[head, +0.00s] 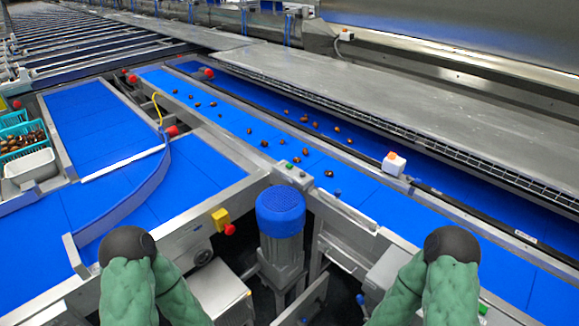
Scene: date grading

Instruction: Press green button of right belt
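The right blue belt (355,193) runs from the upper left to the lower right, with several brown dates scattered on it. A small grey control box (294,179) sits at the belt's near edge, behind the blue-capped motor. It carries a small green button (289,166) and what looks like a red spot beside it. Another small green spot (483,309) shows at the lower right, partly hidden by my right arm. My two arms show as green-sleeved links with dark rounded joints at the bottom left and bottom right. Neither gripper's fingers are visible.
A blue-capped motor (281,215) stands between my arms, below the control box. A yellow box with a red knob (222,221) is on the left frame. A white box with an orange-red button (394,164) stands beyond the right belt. Green-blue crates (14,120) are far left.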

